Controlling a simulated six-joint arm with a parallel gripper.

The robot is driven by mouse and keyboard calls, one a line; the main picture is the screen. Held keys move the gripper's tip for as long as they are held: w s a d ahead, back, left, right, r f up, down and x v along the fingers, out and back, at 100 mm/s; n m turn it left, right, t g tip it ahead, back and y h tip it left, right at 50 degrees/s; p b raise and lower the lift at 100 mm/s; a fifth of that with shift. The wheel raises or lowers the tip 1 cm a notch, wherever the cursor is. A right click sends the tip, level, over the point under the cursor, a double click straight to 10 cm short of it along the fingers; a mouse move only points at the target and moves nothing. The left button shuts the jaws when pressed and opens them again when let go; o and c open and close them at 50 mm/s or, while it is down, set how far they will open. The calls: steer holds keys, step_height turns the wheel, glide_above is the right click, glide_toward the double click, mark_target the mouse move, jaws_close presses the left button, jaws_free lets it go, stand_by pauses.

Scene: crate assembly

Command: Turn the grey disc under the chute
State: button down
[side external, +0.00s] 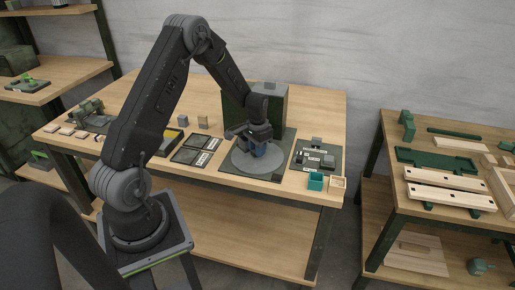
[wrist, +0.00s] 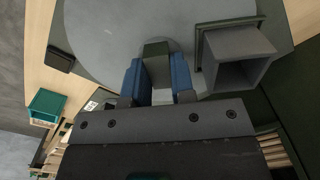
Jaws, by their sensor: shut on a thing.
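The grey disc (side external: 242,160) lies flat on a dark plate on the table, in front of a dark green box (side external: 272,108). In the wrist view the disc (wrist: 100,35) fills the top middle. My gripper (side external: 259,150) is low over the disc. In the wrist view its blue fingers (wrist: 158,78) are shut on a small block-like handle (wrist: 156,50), dark on top with grey sides, at the disc's near part. The chute (wrist: 238,58), a grey square open tube, stands just right of the fingers; in the side view I cannot make it out clearly.
A teal bin (side external: 316,182) and a small wooden box (side external: 338,184) stand at the table's front right. A dark plate with small parts (side external: 318,158) lies right of the disc. Dark trays (side external: 188,154) lie to its left. A second bench (side external: 450,160) stands at the right.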

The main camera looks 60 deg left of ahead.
steer(key=shift+m, duration=0.3)
stand_by(0.5)
steer(key=c, duration=1)
jaws_free()
steer(key=shift+o, duration=0.2)
step_height(320, 180, up, 14)
steer(key=shift+o, duration=0.5)
steer(key=shift+f, duration=0.1)
